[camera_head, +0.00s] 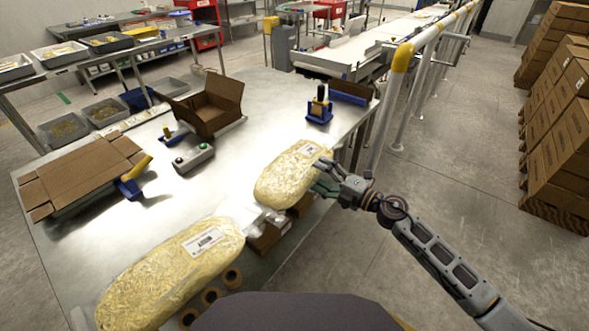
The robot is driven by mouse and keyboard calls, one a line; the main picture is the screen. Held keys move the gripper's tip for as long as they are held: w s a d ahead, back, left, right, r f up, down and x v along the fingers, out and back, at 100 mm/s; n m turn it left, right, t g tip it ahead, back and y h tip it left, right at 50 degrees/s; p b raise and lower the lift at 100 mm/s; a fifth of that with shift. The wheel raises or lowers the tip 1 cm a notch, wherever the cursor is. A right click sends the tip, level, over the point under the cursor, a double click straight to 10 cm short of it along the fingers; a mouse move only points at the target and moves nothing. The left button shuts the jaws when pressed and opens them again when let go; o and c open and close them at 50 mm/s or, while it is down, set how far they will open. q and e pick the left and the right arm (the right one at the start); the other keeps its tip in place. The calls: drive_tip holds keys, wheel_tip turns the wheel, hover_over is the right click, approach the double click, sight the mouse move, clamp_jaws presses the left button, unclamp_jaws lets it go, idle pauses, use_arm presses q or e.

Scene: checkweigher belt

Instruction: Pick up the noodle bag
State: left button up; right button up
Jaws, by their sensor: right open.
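Two clear bags of pale yellow noodles with white labels are on the steel table. The smaller-looking noodle bag (285,176) lies near the table's right edge. The other noodle bag (170,275) lies at the near left and looks larger. My right gripper (324,177) is open at the right end of the farther bag, its fingers close against or overlapping that end. I cannot tell whether they touch it. My left gripper is not in view.
The steel table (245,125) also holds an open carton (212,105), flattened cardboard (85,172), a button box (193,158) and a blue tape dispenser (319,110). Tape rolls (211,296) sit at the near edge. A yellow-and-white rail (402,75) stands at right.

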sight(296, 166)
drive_tip(key=shift+x, duration=1.8)
drive_tip(key=shift+d, duration=0.1)
